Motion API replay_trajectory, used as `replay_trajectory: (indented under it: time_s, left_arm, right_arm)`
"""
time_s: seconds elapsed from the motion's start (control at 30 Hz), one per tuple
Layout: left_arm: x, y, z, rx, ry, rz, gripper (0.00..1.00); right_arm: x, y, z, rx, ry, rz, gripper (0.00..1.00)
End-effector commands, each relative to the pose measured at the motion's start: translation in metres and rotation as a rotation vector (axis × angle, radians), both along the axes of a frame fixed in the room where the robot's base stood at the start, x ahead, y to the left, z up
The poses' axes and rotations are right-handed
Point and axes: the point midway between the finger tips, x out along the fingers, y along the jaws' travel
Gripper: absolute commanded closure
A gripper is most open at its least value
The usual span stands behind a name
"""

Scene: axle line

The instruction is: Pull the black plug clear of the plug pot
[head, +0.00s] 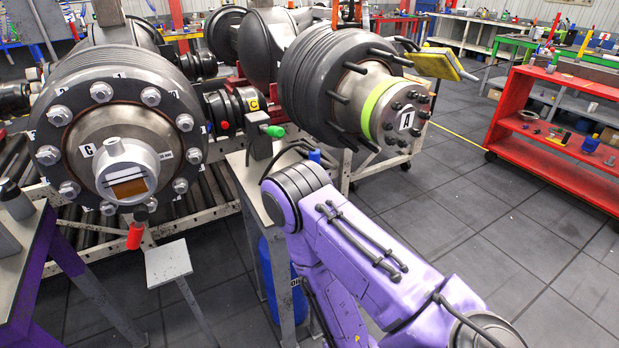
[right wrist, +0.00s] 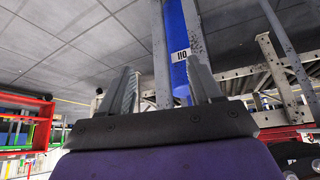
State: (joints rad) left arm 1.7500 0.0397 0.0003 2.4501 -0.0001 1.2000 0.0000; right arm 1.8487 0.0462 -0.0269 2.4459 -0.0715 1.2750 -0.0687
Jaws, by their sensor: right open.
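I cannot make out the black plug or the plug pot for sure. A grey cylinder with a black top (head: 15,198) stands on the table at the far left of the head view. A small blue piece (head: 315,157) shows just behind my right arm, mostly hidden. My right arm reaches in from the lower right, and its gripper is hidden in the head view. In the right wrist view my right gripper (right wrist: 163,88) is open with nothing between its fingers. My left gripper is not in view.
A blue cylinder with a white label (head: 275,270) stands beneath a narrow grey table; it also shows beyond the fingers in the right wrist view (right wrist: 178,30). Axle hubs (head: 85,110) fill the back left. A red shelf (head: 545,155) stands right. The floor between is clear.

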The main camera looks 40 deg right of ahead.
Motion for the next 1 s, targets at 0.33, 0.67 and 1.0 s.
replay_trajectory:
  time_s: [0.33, 0.67, 1.0]
  left_arm:
    - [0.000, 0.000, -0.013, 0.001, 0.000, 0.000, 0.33]
    - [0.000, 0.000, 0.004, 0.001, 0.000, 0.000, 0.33]
    - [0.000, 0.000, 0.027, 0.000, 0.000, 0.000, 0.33]
  right_arm:
    - [0.219, -0.041, 0.245, -0.324, -0.892, 0.272, 0.36]
    - [0.271, -0.055, 0.280, -0.371, -0.979, 0.287, 0.36]
    - [0.323, -0.061, 0.279, -0.371, -0.976, 0.285, 0.36]
